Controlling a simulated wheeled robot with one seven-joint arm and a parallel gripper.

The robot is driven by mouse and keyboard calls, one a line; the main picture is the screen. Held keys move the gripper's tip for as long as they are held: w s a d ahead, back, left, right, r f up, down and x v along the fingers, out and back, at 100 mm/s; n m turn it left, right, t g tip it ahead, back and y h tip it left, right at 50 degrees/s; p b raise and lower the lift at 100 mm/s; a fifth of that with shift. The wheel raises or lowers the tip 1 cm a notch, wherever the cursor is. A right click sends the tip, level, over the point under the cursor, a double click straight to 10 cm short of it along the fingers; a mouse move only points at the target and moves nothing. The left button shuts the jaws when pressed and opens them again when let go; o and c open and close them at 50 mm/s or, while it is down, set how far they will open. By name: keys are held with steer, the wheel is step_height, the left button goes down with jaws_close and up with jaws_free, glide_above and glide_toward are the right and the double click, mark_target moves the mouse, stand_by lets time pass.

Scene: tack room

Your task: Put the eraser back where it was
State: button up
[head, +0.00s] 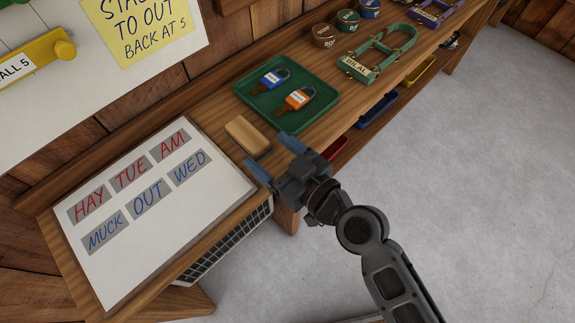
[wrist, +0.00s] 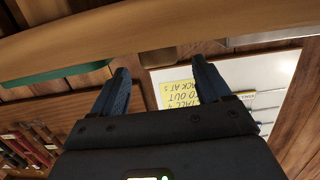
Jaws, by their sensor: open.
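The eraser (head: 248,136) is a tan block with rounded ends. It lies on the wooden bench between the lettered white board and the green tray. The white board (head: 122,262) lies flat on the bench to its left, with words in red and blue on grey patches. My gripper (head: 273,160) is open and empty, its blue fingers pointing toward the bench just right of and in front of the eraser. In the wrist view my open gripper (wrist: 165,82) has nothing between its fingers.
A yellow note (head: 148,25) hangs on the wall board. Open floor (head: 480,170) lies right of the bench.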

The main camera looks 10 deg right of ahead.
steer(key=shift+b+v, duration=0.35)
steer(key=shift+v, duration=1.8)
steer(key=shift+s, duration=0.1)
steer(key=s+d+f+m+h, duration=0.1)
steer(key=s+d+m+h, duration=0.4)
steer(key=s+d, duration=0.8)
steer(key=s+d+r+m+h, duration=0.1)
steer(key=s+r+h, duration=0.1)
steer(key=s+r, duration=0.2)
steer(key=s+d+r+t+h, duration=0.1)
steer(key=s+r, duration=0.4)
steer(key=s, duration=0.5)
steer(key=shift+d+m+h, duration=0.4)
steer(key=shift+d+h, duration=0.1)
steer(key=shift+d, duration=0.1)
steer(key=shift+s, duration=0.15)
